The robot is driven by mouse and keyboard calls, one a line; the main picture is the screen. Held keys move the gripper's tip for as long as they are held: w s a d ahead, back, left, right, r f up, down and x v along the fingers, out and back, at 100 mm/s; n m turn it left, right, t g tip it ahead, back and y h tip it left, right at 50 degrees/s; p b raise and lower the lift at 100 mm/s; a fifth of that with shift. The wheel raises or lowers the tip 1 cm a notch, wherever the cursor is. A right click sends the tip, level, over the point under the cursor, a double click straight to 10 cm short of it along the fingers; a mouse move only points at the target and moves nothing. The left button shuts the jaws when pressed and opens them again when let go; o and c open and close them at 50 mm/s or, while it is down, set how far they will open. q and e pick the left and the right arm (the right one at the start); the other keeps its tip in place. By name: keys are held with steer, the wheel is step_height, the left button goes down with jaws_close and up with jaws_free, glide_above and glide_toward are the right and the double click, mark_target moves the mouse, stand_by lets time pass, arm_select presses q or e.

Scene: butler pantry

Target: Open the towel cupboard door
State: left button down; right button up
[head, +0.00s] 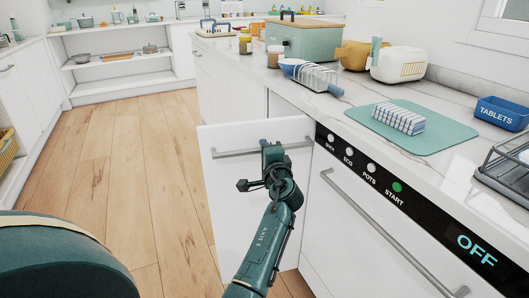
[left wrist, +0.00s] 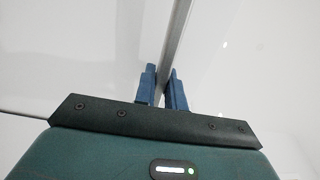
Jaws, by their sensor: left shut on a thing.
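The white towel cupboard door (head: 235,195) stands open in the head view. Its right edge is beside the dishwasher, and its left edge juts out over the floor. A grey horizontal bar handle (head: 232,153) runs across its upper part. My left gripper (head: 272,150) is shut on this handle towards its right end. In the left wrist view the blue fingers (left wrist: 163,88) sit on both sides of the handle bar (left wrist: 175,50). The cupboard's inside is mostly hidden behind the door. My right gripper is not in view.
The dishwasher (head: 375,225), showing OFF, is right of the door. Above, the counter holds a teal mat (head: 450,140) with a striped cloth (head: 399,118), a blue tablets box (head: 502,113) and a dish rack (head: 510,165). The wooden floor (head: 120,170) left of the door is clear.

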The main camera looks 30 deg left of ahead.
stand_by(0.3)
arm_select(q)
steer(key=c, duration=1.5)
jaws_free()
steer(key=shift+o, duration=0.2)
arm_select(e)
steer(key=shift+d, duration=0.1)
